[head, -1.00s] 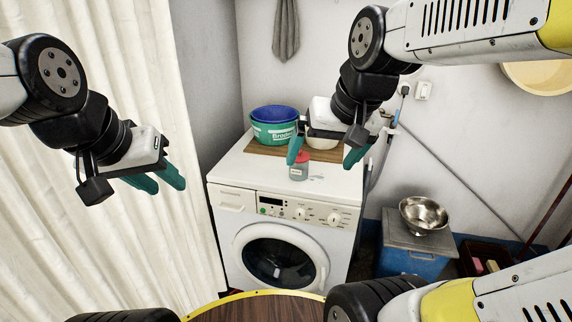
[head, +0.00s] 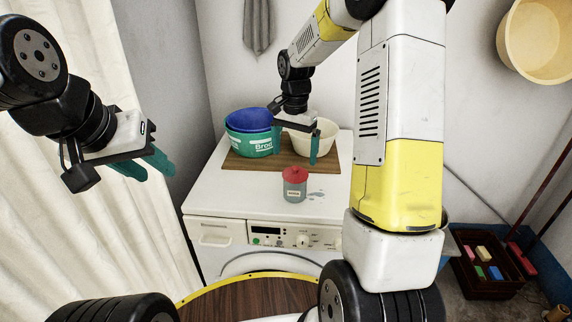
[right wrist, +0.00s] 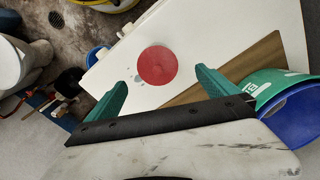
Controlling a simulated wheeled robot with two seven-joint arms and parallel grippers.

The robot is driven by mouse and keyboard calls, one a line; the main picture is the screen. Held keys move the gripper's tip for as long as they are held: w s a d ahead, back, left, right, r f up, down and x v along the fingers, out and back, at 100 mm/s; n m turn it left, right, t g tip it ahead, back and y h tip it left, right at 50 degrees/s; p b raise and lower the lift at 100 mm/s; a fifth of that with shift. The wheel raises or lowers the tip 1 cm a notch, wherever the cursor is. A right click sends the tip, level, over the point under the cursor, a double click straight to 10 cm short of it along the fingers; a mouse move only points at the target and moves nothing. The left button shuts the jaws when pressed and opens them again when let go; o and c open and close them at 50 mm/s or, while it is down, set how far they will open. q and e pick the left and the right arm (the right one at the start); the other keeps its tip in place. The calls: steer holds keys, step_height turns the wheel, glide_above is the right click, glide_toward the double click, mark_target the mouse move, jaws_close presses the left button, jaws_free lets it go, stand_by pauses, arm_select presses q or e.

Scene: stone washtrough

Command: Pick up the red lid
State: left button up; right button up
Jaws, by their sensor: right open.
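The red lid (head: 295,174) sits on a small grey jar (head: 293,191) standing upright on the white washing machine (head: 230,185). In the right wrist view the lid (right wrist: 157,67) is a round red disc seen from above, covering the jar. My right gripper (head: 295,148) is open and empty, its teal fingers apart. In the head view it is above and behind the jar; in the wrist view the lid appears beyond and between the fingertips, not touching. My left gripper (head: 158,167) hangs at the left by the curtain, empty, its fingers apart.
A green tub with a blue basin (head: 248,120) and a cream bowl (head: 325,140) stand on a wooden board (head: 232,161) behind the jar. My right arm hides the machine's right side. A crate with coloured blocks (head: 487,275) is on the floor at right.

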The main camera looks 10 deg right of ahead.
mark_target(295, 167)
steer(key=f, duration=0.5)
steer(key=shift+s+d+f, duration=0.15)
steer(key=shift+s+f, duration=0.05)
steer(key=shift+f, duration=0.1)
steer(key=c, duration=1.4)
